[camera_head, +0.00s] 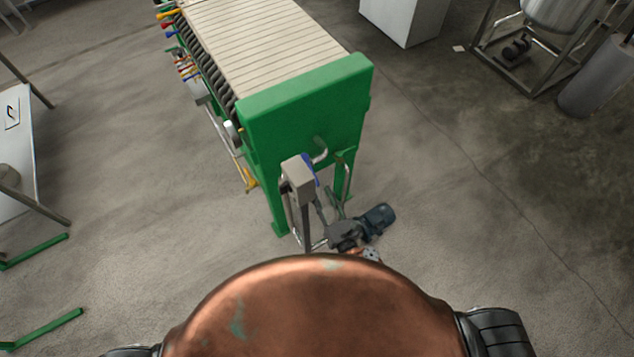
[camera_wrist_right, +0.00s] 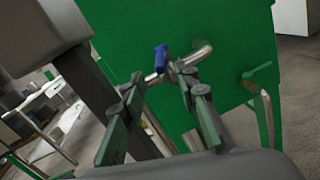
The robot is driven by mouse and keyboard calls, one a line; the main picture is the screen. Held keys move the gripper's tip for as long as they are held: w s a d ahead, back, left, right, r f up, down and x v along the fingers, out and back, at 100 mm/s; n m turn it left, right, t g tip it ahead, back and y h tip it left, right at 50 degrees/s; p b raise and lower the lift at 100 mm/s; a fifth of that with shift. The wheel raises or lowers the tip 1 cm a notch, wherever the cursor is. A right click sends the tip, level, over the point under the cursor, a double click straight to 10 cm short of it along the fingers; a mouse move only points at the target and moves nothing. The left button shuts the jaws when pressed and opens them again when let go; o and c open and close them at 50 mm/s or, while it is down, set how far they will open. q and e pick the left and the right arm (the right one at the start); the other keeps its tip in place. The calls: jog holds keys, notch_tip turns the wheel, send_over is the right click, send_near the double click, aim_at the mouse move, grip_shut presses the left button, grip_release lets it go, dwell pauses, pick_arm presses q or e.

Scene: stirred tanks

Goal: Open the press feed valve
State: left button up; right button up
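The press feed valve shows as a blue lever handle (camera_head: 309,168) on a bent steel pipe (camera_head: 321,154) at the green end plate of the press. In the right wrist view the blue handle (camera_wrist_right: 160,58) stands just beyond my fingers, beside the pipe (camera_wrist_right: 197,56). My right gripper (camera_head: 326,203) is just below the handle in the head view, partly hidden by a grey box. In the wrist view its two green fingers (camera_wrist_right: 160,88) are apart, with nothing held between them. I cannot tell whether they touch the lever. My left gripper is not in view.
A grey box (camera_head: 298,179) on a post stands close left of the valve. The green press frame (camera_head: 305,110) rises behind it. Open concrete floor lies on both sides.

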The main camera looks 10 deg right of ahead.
jog(key=v, duration=0.3)
jog(key=shift+s, duration=0.1)
